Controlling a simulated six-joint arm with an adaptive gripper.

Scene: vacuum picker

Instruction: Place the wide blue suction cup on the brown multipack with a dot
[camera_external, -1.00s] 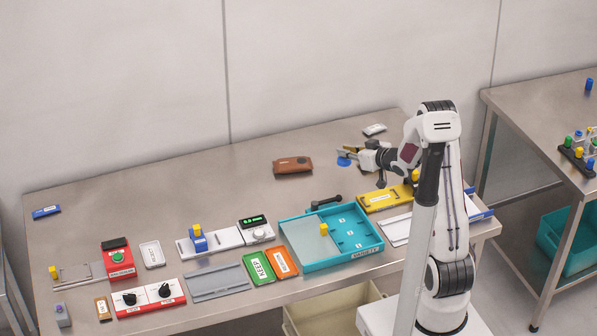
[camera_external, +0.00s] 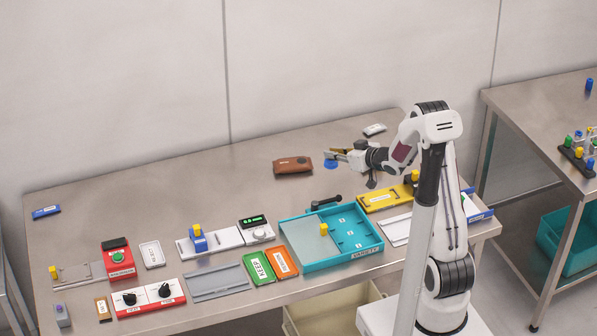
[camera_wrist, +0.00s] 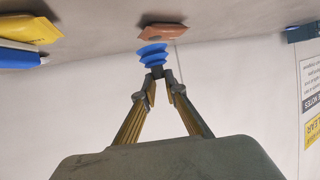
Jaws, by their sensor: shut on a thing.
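My gripper (camera_external: 337,154) is shut on the wide blue suction cup (camera_external: 330,164) and holds it to the right of the brown multipack (camera_external: 293,166). In the wrist view the ribbed blue cup (camera_wrist: 152,54) sits at the tips of my gripper (camera_wrist: 157,80), held by a dark stem. The brown multipack also shows in the wrist view (camera_wrist: 162,31), just beyond the cup. The cup looks apart from the pack in the external view. A small dark mark shows on the pack's top; I cannot tell if it is the dot.
A teal tray (camera_external: 283,232) and a yellow holder (camera_external: 376,204) stand nearer the front. A black-handled item (camera_external: 325,202) lies behind the tray. A small white pack (camera_external: 374,130) lies at the back right.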

